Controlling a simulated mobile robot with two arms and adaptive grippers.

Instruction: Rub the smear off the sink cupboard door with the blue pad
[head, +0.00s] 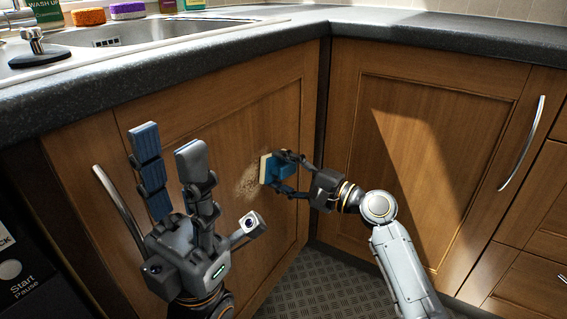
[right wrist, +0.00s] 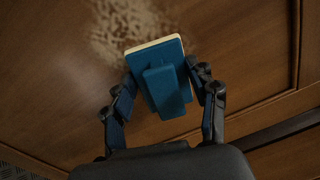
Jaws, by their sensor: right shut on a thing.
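The sink cupboard door (head: 130,110) is wooden and stands under the sink counter. A pale brown, speckled smear (head: 248,182) marks its right part. In the right wrist view the smear (right wrist: 130,28) lies just beyond the pad. My right gripper (head: 279,172) is shut on the blue pad (head: 276,166), which has a cream face turned to the door. The pad (right wrist: 166,88) sits between both fingers in the wrist view. It is at the smear's right edge; I cannot tell whether it touches the door. My left gripper (head: 168,150) is open and empty, fingers pointing up, in front of the door's left part.
A metal handle (head: 118,207) stands out at the door's left side. An adjoining cupboard door (head: 420,140) with a curved handle (head: 523,145) is at right. The dark counter edge (head: 200,52) runs above. Orange (head: 88,16) and purple (head: 127,10) sponges lie behind the sink.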

